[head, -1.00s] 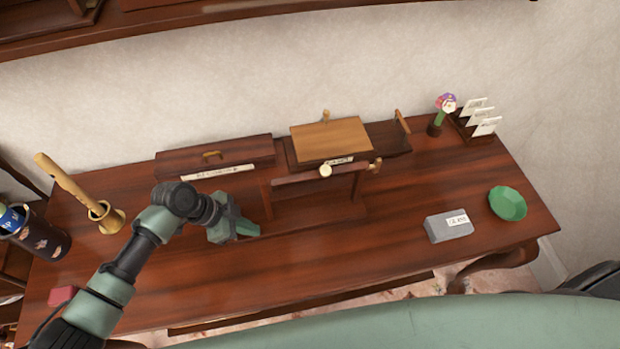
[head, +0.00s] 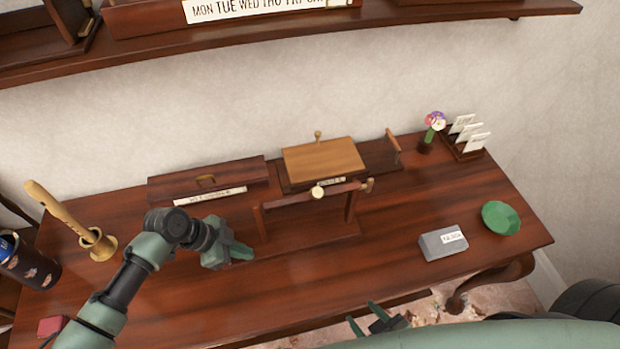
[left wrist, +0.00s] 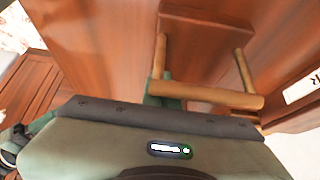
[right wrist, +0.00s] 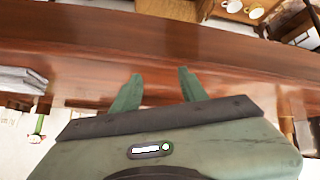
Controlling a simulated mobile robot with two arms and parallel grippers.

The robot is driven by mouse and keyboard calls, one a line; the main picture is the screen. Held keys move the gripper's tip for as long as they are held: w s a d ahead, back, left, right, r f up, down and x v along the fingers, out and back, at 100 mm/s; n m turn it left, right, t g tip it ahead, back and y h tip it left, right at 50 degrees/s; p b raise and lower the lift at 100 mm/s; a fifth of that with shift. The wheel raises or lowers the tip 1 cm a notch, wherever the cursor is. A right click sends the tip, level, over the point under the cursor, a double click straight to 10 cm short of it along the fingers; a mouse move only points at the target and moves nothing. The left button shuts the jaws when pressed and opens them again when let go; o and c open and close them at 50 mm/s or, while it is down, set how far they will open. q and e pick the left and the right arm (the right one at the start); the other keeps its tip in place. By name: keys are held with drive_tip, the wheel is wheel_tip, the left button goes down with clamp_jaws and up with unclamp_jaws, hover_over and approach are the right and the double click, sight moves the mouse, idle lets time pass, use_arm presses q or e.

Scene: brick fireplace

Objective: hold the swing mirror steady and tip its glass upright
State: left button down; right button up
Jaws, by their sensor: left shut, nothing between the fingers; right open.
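The swing mirror (head: 303,200) appears as a dark wooden stand on the table, with a base, two posts and a bar across their tops. A pale round knob sits on the bar and a brown knob at its right end. I cannot make out the glass face. The stand (left wrist: 205,95) also shows in the left wrist view. My left gripper (head: 242,252) is shut and empty, low beside the left post in the head view. My right gripper (head: 366,318) is open and empty by the table's front edge; its spread fingers (right wrist: 158,87) show in the right wrist view.
Behind the stand are a long labelled box (head: 208,171) and a light wooden panel (head: 323,158) over a darker box. A grey block (head: 440,244) and a green dish (head: 501,217) lie right. A brass pot (head: 101,246) stands left. The table's front middle is clear.

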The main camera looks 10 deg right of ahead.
drive_tip(key=w+a+r+t+y, duration=0.1)
drive_tip(key=w+a+r+t, duration=0.15)
drive_tip(key=r, duration=0.45)
drive_tip(key=w+a+r+t, duration=0.1)
drive_tip(key=w+r+t, duration=0.1)
drive_tip(key=w+r, duration=0.3)
drive_tip(key=m+t+y, duration=0.1)
drive_tip(key=t, duration=0.3)
approach(308, 199)
wheel_tip(308, 199, up, 4)
drive_tip(key=d, duration=0.1)
drive_tip(key=w, duration=0.3)
drive_tip(key=w+a, duration=0.1)
drive_tip(key=w, duration=0.3)
drive_tip(key=w+a, duration=0.1)
drive_tip(key=w, duration=0.3)
drive_tip(key=shift+f, duration=0.15)
clamp_jaws()
